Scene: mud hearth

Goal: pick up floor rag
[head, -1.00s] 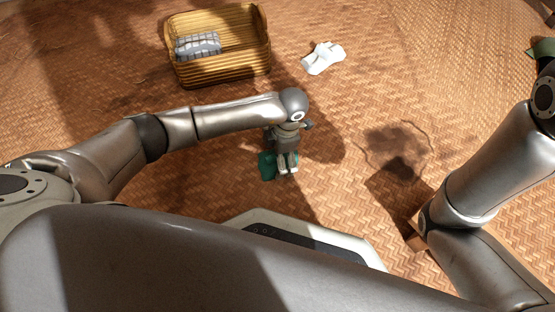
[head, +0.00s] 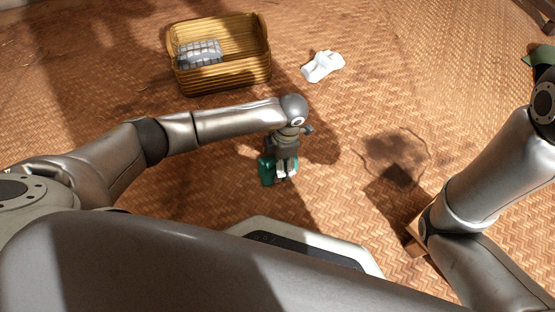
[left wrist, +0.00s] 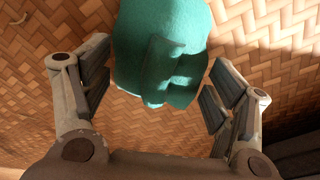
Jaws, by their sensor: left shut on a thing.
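A teal rag (head: 266,171) is at my left gripper (head: 285,172), which points down over the woven floor in the head view. The fingers partly hide the rag in the head view. I cannot tell whether the rag is clear of the floor.
A yellow woven basket (head: 225,80) with a grey checked cloth (head: 200,53) in it stands at the top. A crumpled white cloth (head: 323,66) lies right of it. A dark stain (head: 395,155) marks the mat. A green item (head: 541,52) shows at the right edge.

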